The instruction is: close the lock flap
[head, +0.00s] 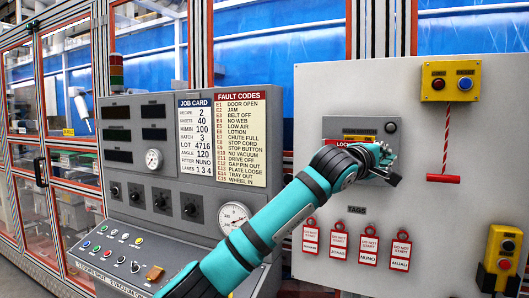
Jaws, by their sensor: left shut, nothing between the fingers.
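The lock unit is a grey plate (345,124) on the light grey panel, with a yellow strip, a red label starting "LOC" and a round dark knob (391,127) at its upper right. My left arm, teal and black, reaches up to it from below. My left gripper (389,169) is shut and empty, in front of the lower right part of the plate. My gripper and wrist hide much of the lower plate, so I cannot tell the flap's position or whether I touch it. My right gripper is out of view.
Several red-and-white tags (368,246) hang below the lock unit. A yellow button box (450,81) with a red cord and bar (443,179) is at upper right. A yellow device (501,258) is at lower right. A sloped grey console (150,205) stands at left.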

